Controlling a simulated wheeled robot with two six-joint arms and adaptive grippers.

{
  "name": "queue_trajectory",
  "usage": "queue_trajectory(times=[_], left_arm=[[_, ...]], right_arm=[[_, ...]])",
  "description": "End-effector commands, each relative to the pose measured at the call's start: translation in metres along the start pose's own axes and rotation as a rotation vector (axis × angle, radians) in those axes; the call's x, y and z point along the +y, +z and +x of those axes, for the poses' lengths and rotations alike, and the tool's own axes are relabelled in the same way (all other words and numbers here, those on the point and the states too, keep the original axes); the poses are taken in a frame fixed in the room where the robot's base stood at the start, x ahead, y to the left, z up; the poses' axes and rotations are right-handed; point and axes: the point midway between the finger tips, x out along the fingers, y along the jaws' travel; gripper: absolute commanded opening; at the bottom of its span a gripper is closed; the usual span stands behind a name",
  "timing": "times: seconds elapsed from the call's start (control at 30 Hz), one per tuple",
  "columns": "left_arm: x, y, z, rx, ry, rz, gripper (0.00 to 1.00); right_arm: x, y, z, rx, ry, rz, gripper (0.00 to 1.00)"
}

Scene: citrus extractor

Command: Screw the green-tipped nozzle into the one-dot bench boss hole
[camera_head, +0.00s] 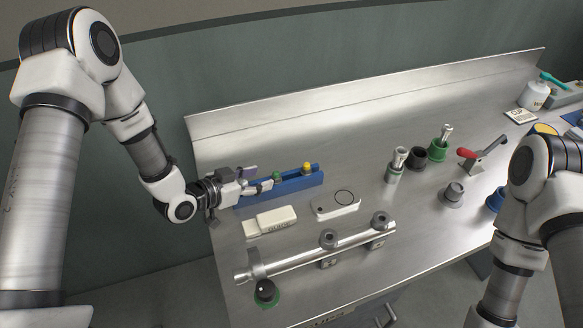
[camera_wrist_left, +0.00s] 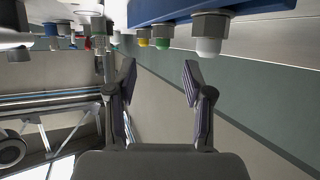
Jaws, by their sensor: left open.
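The green-tipped nozzle (camera_head: 277,176) stands in a blue rack (camera_head: 295,186) on the steel bench; its green tip also shows in the left wrist view (camera_wrist_left: 163,42). A yellow-tipped nozzle (camera_head: 307,168) stands to its right, and a white-tipped one (camera_wrist_left: 208,44) shows nearer in the wrist view. My left gripper (camera_head: 262,187) is open and empty at the rack's left part, close to the green-tipped nozzle and apart from it. A silver tube (camera_head: 290,258) with raised bosses (camera_head: 328,238) lies in front. I cannot make out dot marks. My right gripper is out of view.
A white labelled block (camera_head: 275,221) and a white plate with a ring (camera_head: 336,204) lie between rack and tube. Green and black holders (camera_head: 418,158), a grey flanged piece (camera_head: 452,195) and a red-handled lever (camera_head: 484,155) stand farther right. A raised backsplash (camera_head: 380,90) runs behind.

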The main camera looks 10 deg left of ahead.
Motion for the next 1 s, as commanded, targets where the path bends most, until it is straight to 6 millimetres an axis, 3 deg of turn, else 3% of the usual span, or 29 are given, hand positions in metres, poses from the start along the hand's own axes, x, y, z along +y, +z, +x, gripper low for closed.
queue_trajectory(times=[0.5,0.73,0.87,0.9,1.0], left_arm=[[-0.003,0.000,0.073,0.000,0.002,0.003,0.52],[-0.004,0.002,0.077,0.000,0.000,0.000,0.52],[-0.004,0.002,0.077,0.000,0.000,0.000,0.06],[-0.004,0.002,0.077,0.000,0.000,0.000,0.00],[-0.003,0.002,0.077,-0.001,0.000,0.000,0.00]], right_arm=[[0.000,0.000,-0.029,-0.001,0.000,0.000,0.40],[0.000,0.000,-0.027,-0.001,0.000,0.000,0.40],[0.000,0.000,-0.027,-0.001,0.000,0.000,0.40],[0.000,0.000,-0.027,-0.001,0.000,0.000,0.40],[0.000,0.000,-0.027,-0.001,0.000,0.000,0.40]])
